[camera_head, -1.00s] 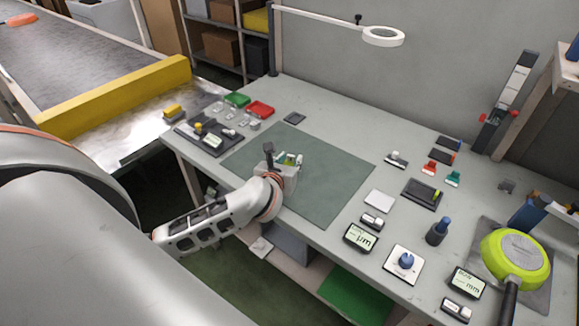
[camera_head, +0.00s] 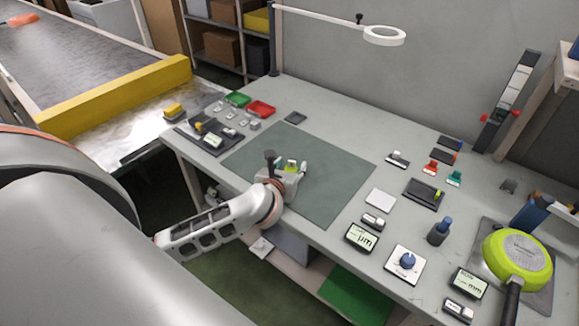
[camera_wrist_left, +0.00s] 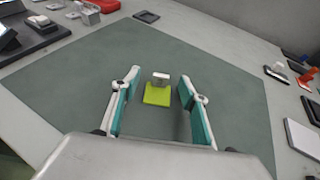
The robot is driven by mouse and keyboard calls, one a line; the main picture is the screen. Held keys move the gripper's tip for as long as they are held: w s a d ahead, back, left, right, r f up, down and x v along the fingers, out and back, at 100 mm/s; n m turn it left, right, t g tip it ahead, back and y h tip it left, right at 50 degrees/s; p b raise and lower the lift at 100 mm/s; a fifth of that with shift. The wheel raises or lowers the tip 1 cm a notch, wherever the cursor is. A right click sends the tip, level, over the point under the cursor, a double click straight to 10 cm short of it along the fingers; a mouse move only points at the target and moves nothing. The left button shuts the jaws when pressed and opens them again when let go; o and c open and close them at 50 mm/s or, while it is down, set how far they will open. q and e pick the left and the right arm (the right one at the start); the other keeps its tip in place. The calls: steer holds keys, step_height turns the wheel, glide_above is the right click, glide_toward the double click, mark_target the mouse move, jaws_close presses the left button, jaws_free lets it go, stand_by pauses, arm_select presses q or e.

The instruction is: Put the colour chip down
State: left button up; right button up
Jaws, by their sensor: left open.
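The colour chip (camera_wrist_left: 157,94) is a small lime-green square with a pale grey block at its far edge. In the left wrist view it shows on the grey-green mat (camera_wrist_left: 60,80), between and slightly beyond my fingers. My left gripper (camera_wrist_left: 158,84) is open, with a finger on each side of the chip and a visible gap to both. In the head view my left gripper (camera_head: 290,167) is low over the mat (camera_head: 335,175), and the chip (camera_head: 291,163) is partly hidden by it. My right gripper is not in view.
A lime-green pan (camera_head: 517,258) lies at the right of the bench. Displays, a blue-knobbed plate (camera_head: 405,263) and small blocks stand right of the mat. A dark tray (camera_head: 212,138) and red and green bins lie to the left. The mat's far and right parts are clear.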

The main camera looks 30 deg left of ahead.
arm_select(q)
steer(key=shift+r, duration=0.25)
steer(key=v, duration=1.2)
